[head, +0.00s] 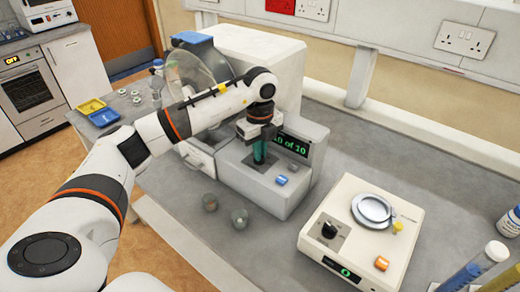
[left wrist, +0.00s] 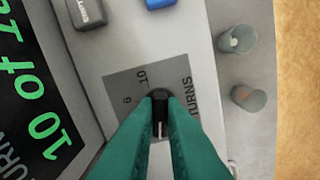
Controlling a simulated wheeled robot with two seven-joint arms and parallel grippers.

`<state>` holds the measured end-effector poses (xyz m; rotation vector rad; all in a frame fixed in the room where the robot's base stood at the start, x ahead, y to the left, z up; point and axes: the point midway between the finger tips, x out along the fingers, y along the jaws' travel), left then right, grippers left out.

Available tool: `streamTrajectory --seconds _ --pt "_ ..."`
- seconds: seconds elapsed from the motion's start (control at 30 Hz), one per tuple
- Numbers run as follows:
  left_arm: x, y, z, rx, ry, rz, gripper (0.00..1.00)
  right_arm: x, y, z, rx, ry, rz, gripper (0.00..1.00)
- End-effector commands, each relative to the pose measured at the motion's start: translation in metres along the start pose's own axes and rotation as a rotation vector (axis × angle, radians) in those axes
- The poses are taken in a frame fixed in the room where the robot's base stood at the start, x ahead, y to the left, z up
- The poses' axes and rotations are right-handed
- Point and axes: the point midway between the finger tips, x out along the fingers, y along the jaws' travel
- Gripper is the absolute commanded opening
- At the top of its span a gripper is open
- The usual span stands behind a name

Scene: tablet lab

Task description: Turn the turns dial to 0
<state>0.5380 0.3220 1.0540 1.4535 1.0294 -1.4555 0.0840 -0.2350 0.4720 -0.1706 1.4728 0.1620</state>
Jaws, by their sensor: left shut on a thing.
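The turns dial (left wrist: 160,97) is a small black knob on a grey square panel marked TURNS, on the sloped face of a white machine (head: 262,192). My left gripper (left wrist: 160,108) has teal fingers, shut on the knob from both sides. In the head view this gripper (head: 260,155) points down at the machine and hides the dial. The machine's display (head: 291,146) has green text, partly covered by my gripper; the left wrist view shows 10 at its start. My right gripper is not in view.
A blue button (head: 281,180) sits near the dial. Two small grey cups (head: 239,218) stand before the machine. A second device (head: 360,235) with a black knob, metal dish and orange button stands to the right. A clear round drum (head: 195,85) stands behind my arm.

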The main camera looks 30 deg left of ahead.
Motion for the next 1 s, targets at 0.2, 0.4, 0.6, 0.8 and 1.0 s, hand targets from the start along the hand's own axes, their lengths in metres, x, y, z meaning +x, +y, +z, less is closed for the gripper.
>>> streamTrajectory --seconds 0.2,0.4,0.6,0.8,1.0 --pt "-0.002 0.001 -0.001 -0.002 0.004 0.006 0.12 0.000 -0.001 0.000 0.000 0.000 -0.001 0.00" --pt "-0.001 0.001 -0.001 0.000 0.002 0.003 0.32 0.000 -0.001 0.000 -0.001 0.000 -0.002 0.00" --pt "-0.001 0.000 0.000 0.001 0.001 0.002 0.32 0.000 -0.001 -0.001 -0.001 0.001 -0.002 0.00" --pt "-0.018 0.001 -0.001 0.001 0.003 0.006 0.32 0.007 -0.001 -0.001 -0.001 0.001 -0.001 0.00" --pt "-0.062 0.002 -0.001 0.000 0.003 0.009 0.32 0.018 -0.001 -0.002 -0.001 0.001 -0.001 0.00"
